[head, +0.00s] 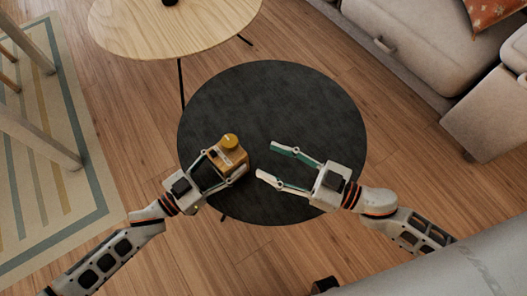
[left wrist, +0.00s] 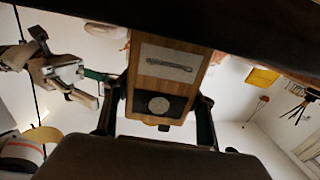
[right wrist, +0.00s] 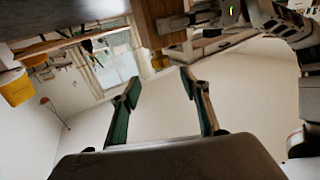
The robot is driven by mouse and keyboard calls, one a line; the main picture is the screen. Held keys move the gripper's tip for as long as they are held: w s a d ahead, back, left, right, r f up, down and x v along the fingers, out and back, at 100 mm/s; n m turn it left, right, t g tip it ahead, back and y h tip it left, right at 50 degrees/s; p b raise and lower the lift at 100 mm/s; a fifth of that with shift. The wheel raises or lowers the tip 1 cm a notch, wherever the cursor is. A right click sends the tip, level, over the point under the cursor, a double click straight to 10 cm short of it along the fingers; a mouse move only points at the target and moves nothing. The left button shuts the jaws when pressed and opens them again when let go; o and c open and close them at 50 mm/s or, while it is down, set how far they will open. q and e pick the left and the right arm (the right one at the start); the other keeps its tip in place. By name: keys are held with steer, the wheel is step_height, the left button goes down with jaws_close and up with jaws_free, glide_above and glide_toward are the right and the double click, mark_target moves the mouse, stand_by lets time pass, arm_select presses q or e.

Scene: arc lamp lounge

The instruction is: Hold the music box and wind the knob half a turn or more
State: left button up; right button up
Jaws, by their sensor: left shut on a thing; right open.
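The music box (head: 233,157) is a small wooden box with an orange-yellow round knob (head: 230,141) at its far end. My left gripper (head: 229,163) is shut on the box over the dark round table. In the left wrist view the box (left wrist: 190,62) sits between the fingers, showing a grey plate and a dark panel with a round disc. My right gripper (head: 266,160) is open and empty, just right of the box, its fingers pointing left and apart from the knob. The box (right wrist: 150,22) also shows at the top of the right wrist view.
The dark round table (head: 310,95) looks otherwise bare. A pale wooden table (head: 170,30) stands beyond it with a small dark object on it. A grey sofa (head: 420,50) is at the right, and a striped rug (head: 50,180) at the left.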

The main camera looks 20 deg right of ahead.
steer(key=a+r+n+g+y, duration=0.7)
steer(key=a+r+n+g, duration=0.2)
steer(key=a+r+n, duration=0.5)
steer(key=s+a+r+n+g+h, duration=0.1)
steer(key=s+a+r+n+g, duration=0.15)
steer(key=a+n+g, duration=0.45)
steer(key=n+t+h, duration=0.4)
steer(key=n+h, duration=1.6)
steer(key=n, duration=0.2)
glide_toward(230, 141)
step_height(230, 141, down, 9)
steer(key=shift+d+r, duration=0.1)
steer(key=shift+r, duration=0.05)
